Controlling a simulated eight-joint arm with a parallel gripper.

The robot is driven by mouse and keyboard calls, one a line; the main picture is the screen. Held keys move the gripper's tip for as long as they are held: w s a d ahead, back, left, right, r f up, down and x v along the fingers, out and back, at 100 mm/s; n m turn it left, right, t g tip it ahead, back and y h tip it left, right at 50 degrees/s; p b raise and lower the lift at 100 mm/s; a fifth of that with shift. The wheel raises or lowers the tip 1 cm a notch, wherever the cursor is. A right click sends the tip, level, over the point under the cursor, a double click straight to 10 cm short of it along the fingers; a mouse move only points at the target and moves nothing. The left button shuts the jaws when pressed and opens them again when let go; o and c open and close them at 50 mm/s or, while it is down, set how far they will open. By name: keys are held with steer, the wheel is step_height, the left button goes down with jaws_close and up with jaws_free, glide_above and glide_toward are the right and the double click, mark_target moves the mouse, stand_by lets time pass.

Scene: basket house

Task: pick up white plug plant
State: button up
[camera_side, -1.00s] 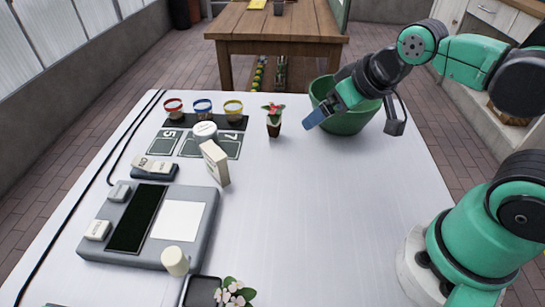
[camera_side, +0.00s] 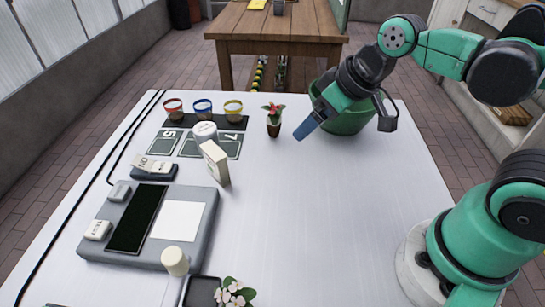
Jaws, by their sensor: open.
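The white plug plant (camera_side: 234,292) is at the near edge of the table, low in the picture. It has pale white-pink flowers and green leaves; its lower part is cut off by the picture's edge. It sits beside a dark square tray (camera_side: 203,293). My gripper (camera_side: 304,131) is open and empty above the far part of the table, tilted down to the left. It is far from the white plant and in front of the green pot.
A red-flowered plug plant (camera_side: 273,122) stands just left of my gripper. A large green pot (camera_side: 350,122) is behind it. The table's right middle is clear.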

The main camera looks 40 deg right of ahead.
steer(key=a+f+n+g+y, duration=0.3)
steer(key=a+n+g+y, duration=0.25)
steer(key=a+n, duration=0.55)
steer(key=n+g+y, duration=0.2)
steer(key=n+g, duration=0.6)
steer(key=n, duration=0.4)
glide_toward(235, 294)
steer(key=a+f, duration=0.1)
steer(key=f, duration=0.1)
steer(key=s+a+f, duration=0.1)
steer(key=a+f, duration=0.1)
steer(key=shift+s, duration=0.1)
steer(key=shift+s+a+f+n+g, duration=0.25)
steer(key=shift+s+n+g, duration=0.25)
steer(key=shift+n, duration=0.4)
steer(key=shift+x, duration=2.75)
steer(key=shift+c, duration=0.2)
jaws_close()
